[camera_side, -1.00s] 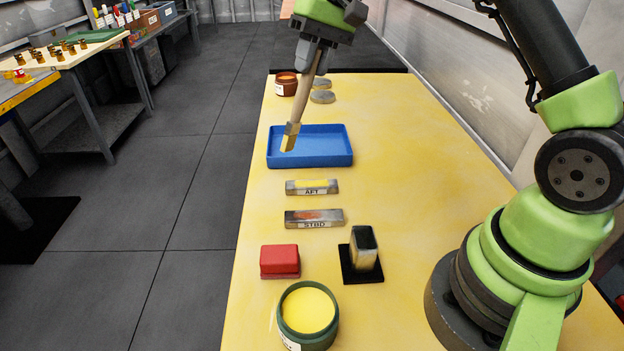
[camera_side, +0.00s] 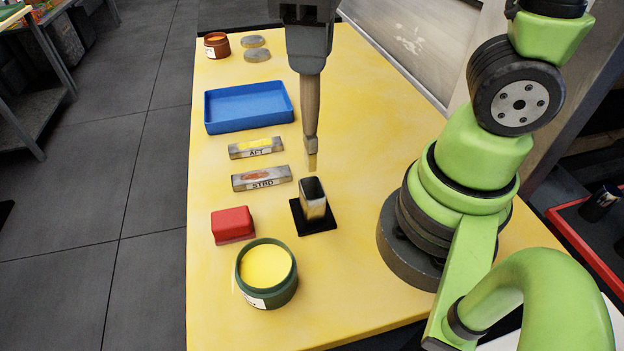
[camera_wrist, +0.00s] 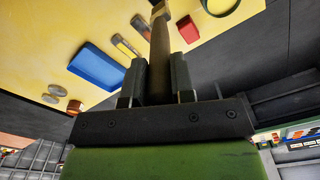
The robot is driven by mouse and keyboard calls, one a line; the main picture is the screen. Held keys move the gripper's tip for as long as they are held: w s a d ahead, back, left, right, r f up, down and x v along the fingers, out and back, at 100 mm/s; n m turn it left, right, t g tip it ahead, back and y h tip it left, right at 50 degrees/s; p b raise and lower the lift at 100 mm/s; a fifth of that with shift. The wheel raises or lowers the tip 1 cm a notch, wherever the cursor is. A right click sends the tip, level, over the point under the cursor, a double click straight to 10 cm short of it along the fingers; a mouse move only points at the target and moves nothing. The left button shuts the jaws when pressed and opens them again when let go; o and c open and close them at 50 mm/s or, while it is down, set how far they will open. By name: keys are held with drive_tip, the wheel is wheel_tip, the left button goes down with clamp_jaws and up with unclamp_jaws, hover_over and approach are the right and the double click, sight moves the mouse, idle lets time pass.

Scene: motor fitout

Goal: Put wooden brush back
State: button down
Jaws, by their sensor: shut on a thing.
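My gripper (camera_side: 309,72) is shut on the wooden brush (camera_side: 310,105), which hangs upright with its pale bristles down. In the side view the bristle tip is just above the open top of the metal holder (camera_side: 313,203), apart from it. Whether it is squarely over the opening, I cannot tell. The holder is a small upright rectangular cup on a black square base. The wrist view shows the brush handle (camera_wrist: 159,55) between the two dark fingers. The holder is not clearly seen there.
Left of the holder are a red block (camera_side: 233,224), the STBD plate (camera_side: 261,178) and the AFT plate (camera_side: 256,148). A green tub of yellow paint (camera_side: 266,272) stands in front. A blue tray (camera_side: 249,107), brown jar (camera_side: 217,45) and grey discs (camera_side: 256,48) are farther back.

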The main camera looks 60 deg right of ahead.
sight(313, 132)
wheel_tip(313, 132, down, 10)
drive_tip(key=shift+s+r, duration=0.1)
drive_tip(key=shift+s, duration=0.05)
idle(0.4)
drive_tip(key=c, duration=1)
unclamp_jaws()
drive_tip(key=shift+f, duration=0.2)
drive_tip(key=shift+o, duration=0.2)
wheel_tip(313, 132, up, 12)
drive_tip(key=shift+r, duration=0.1)
drive_tip(key=shift+s+d+r, duration=0.1)
drive_tip(key=shift+s+r, duration=0.1)
drive_tip(key=shift+s+d+r+m+t+y, duration=0.4)
drive_tip(key=shift+s+m+t, duration=0.3)
drive_tip(key=shift+m+t, duration=0.55)
drive_tip(key=shift+s+d+r+m+t+y, duration=0.25)
drive_tip(key=shift+s+r+m+t, duration=0.35)
drive_tip(key=shift+m+t, duration=0.65)
drive_tip(key=shift+s+d+r+m+t+y, duration=0.35)
drive_tip(key=shift+s+m+t, duration=0.5)
drive_tip(key=shift+m+t, duration=0.35)
